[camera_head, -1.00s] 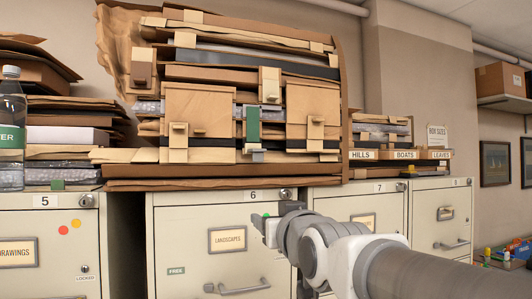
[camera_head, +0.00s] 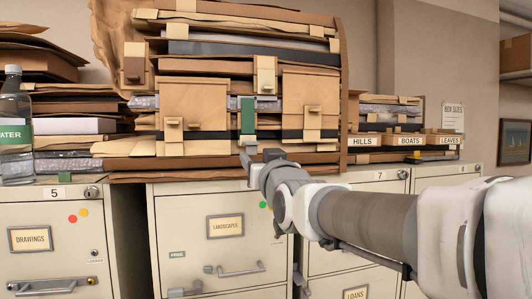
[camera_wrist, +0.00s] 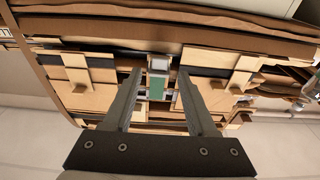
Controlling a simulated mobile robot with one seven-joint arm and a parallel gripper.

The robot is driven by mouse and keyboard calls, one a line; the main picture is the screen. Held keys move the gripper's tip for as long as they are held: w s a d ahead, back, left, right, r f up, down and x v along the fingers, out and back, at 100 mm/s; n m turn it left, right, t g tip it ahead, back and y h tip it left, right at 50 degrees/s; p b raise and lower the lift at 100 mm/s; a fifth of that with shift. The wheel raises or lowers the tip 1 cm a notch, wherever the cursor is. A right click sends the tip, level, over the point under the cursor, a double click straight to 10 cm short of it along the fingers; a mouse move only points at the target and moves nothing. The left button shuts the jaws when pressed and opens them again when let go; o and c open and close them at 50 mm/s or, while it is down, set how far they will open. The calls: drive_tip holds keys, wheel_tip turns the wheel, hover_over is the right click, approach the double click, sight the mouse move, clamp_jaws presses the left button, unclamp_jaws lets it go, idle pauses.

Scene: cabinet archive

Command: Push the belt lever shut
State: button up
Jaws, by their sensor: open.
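A green upright strip (camera_head: 248,116) sits between two light wooden panels at the front of the strapped folder stack. It looks like the belt lever, though I cannot be sure. In the wrist view the green strip (camera_wrist: 157,88) shows between my fingers, with a grey-white piece (camera_wrist: 158,65) at its end. My gripper (camera_head: 259,156) is open and empty, just below the strip in the head view. In the wrist view its two fingers (camera_wrist: 159,73) stand on either side of the strip. I cannot tell whether they touch it. The strip's lower end is partly hidden by my gripper.
The left wooden panel (camera_head: 193,98) and right wooden panel (camera_head: 309,99) flank the strip closely, with small blocks sticking out. The stack rests on filing cabinets (camera_head: 219,208). A water bottle (camera_head: 14,125) stands at far left. Small labelled boxes (camera_head: 405,141) sit at right.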

sight(252, 151)
drive_tip(key=p+x, duration=0.2)
drive_tip(key=x, duration=0.1)
drive_tip(key=shift+w+a+r+p, duration=0.1)
drive_tip(key=shift+w+r+p, duration=0.1)
drive_tip(key=shift+p, duration=0.15)
drive_tip(key=shift+w+f, duration=0.15)
drive_tip(key=shift+f, duration=0.05)
drive_tip(key=shift+b, duration=0.3)
drive_tip(key=shift+w, duration=0.3)
drive_tip(key=shift+a+r, duration=0.1)
drive_tip(key=c, duration=0.9)
